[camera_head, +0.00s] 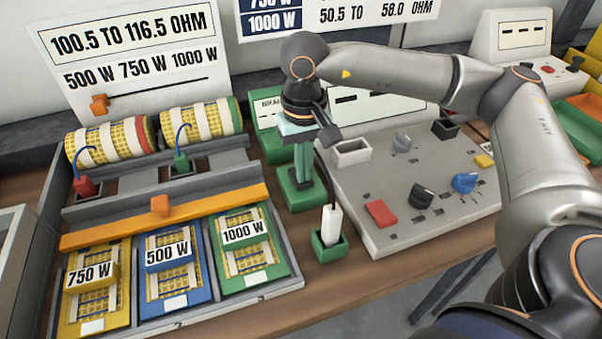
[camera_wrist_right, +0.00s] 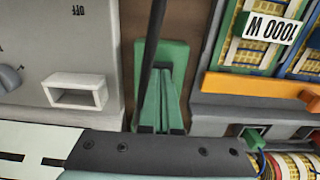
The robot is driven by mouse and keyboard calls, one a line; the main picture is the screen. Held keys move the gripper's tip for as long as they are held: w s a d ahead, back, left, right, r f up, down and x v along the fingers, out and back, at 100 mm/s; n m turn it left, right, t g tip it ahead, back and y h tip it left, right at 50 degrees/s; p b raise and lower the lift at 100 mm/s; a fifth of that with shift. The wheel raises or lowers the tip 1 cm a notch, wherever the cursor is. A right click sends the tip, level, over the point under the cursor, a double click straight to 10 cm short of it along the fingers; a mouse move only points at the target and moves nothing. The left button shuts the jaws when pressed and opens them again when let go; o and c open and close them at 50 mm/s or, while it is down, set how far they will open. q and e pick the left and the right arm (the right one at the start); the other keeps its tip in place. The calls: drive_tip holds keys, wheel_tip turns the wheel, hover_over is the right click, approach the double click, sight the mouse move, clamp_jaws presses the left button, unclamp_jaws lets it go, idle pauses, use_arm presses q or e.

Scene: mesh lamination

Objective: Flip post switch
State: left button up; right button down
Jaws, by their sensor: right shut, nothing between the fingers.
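The green base also shows in the wrist view (camera_wrist_right: 176,62). No part is clearly marked as the post switch; I cannot tell which piece it is. My left gripper is not in view.
The grey control panel (camera_head: 440,222) with knobs and a red button (camera_head: 381,213) lies right. A green holder (camera_head: 328,248) with a white-handled tool (camera_head: 331,222) stands in front. Left, an orange bar (camera_head: 160,216) crosses the tray above yellow, blue and green cards.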

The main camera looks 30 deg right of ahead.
drive_tip(key=shift+r+p, duration=2.25)
drive_tip(key=shift+r, duration=1.15)
